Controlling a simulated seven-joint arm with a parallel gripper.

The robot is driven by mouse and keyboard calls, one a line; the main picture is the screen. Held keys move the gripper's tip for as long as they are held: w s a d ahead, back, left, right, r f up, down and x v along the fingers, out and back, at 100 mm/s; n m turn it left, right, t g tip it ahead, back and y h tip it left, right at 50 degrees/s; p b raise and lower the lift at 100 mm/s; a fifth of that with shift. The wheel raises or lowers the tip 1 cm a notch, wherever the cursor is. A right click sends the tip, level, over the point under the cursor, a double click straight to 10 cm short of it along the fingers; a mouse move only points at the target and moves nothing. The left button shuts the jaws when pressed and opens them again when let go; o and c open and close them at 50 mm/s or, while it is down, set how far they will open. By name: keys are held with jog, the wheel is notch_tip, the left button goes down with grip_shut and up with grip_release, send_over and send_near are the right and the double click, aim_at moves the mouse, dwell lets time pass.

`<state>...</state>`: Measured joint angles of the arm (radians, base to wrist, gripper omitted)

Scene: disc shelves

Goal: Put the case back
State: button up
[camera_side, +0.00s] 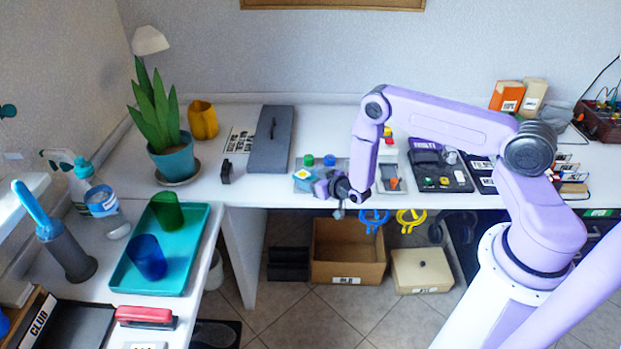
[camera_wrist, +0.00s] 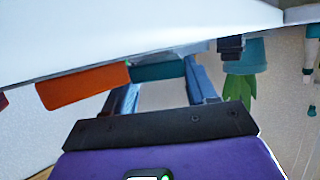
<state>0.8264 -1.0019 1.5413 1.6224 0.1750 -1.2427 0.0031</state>
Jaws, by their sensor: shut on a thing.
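My gripper (camera_side: 340,188) is low over the front edge of the back desk in the side view, its jaws towards the left. A small case (camera_side: 303,174), pale blue and white with a yellow diamond, shows at the jaws. In the wrist view, which is upside down, the two fingers are shut on a thin teal edge (camera_wrist: 158,71), seemingly the case. I cannot tell if the case touches the desk.
A grey board with green (camera_side: 309,160) and blue (camera_side: 330,161) knobs lies right behind. A dark grey box (camera_side: 270,145) and a black holder (camera_side: 226,171) stand left. An orange block (camera_wrist: 82,87) is beside the fingers. Blue and yellow rings hang below the desk edge.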

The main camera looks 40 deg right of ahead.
jog(key=shift+f, duration=0.25)
jog(key=shift+f, duration=0.15)
jog(key=o, duration=1.1)
jog(key=shift+s+f, duration=0.1)
